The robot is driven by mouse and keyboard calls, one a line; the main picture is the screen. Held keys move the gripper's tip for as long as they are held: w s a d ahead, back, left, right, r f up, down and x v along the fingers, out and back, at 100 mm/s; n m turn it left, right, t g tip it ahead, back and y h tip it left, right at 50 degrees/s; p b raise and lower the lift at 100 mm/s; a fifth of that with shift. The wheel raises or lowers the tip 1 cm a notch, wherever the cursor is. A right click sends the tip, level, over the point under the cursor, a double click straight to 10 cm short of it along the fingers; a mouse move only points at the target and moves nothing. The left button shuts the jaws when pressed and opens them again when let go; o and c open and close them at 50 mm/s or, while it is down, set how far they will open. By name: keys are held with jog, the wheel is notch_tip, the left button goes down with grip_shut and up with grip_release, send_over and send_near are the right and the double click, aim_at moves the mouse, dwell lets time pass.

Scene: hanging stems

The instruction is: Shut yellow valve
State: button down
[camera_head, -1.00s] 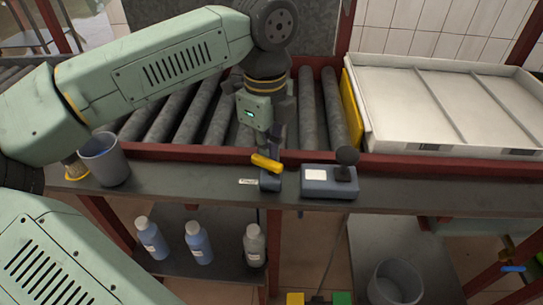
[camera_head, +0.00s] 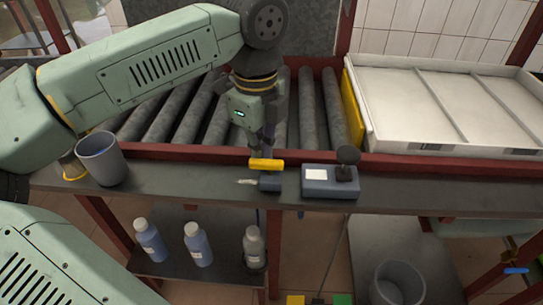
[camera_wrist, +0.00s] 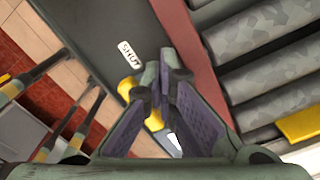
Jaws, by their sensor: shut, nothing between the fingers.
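The yellow valve handle (camera_head: 266,165) sits on a small blue-grey valve body (camera_head: 270,182) at the front edge of the dark bench. In the head view the handle lies almost level across the picture. My gripper (camera_head: 262,143) is shut and empty, pointing down just behind the handle; I cannot tell whether it touches. In the wrist view the shut fingertips (camera_wrist: 158,75) hide part of the valve, and one end of the yellow handle (camera_wrist: 128,88) shows to their left. A white label (camera_wrist: 129,53) reading "SHUT" lies on the bench beyond it.
A grey box with a black knob (camera_head: 331,180) stands right of the valve. A grey cup (camera_head: 102,158) stands at the left. A red rail (camera_head: 200,153) and rollers (camera_head: 306,110) lie behind. A white tray (camera_head: 440,105) is at right, bottles (camera_head: 198,243) on a lower shelf.

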jog(key=shift+w+r, duration=0.1)
jog(key=shift+w, duration=0.3)
notch_tip(320, 180, up, 9)
jog(key=p, duration=0.5)
dwell(0.4)
